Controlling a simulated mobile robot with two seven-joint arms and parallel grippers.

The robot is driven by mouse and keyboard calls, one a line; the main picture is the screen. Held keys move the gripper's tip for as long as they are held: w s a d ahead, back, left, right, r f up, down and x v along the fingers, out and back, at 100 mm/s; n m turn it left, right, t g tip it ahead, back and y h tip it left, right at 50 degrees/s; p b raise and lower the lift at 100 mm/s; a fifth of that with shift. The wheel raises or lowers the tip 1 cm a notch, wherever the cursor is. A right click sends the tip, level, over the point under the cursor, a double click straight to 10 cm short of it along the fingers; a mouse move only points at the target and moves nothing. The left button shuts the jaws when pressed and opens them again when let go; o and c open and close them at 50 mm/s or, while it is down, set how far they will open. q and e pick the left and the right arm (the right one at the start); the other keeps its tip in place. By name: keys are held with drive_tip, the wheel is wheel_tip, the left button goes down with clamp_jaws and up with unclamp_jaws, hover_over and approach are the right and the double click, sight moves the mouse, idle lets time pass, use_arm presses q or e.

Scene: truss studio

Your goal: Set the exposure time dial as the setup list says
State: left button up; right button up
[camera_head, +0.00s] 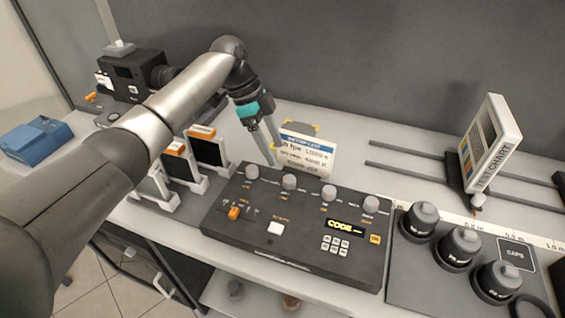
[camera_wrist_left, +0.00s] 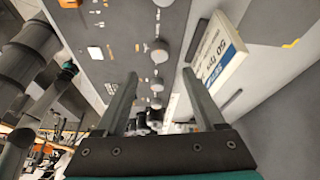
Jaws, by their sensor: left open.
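The dark control box (camera_head: 300,243) has a row of grey round dials along its back edge: a first (camera_head: 252,171), a second (camera_head: 289,182), a third (camera_head: 328,193) and a fourth (camera_head: 371,205). Their labels are too small to read, so I cannot tell which one is exposure time. The setup list card (camera_head: 305,152) stands behind the box, partly covered by my left gripper (camera_head: 276,156). In the left wrist view the card (camera_wrist_left: 217,55) shows "50 fps". My left gripper (camera_wrist_left: 160,76) is open and empty, above the box's back edge near the first two dials. A dial (camera_wrist_left: 160,52) shows between its fingers.
Framed panels (camera_head: 208,150) and a camera (camera_head: 135,75) stand at left.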

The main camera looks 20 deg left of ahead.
use_arm(q)
drive_tip(key=v, duration=0.6)
drive_tip(key=shift+r, duration=0.15)
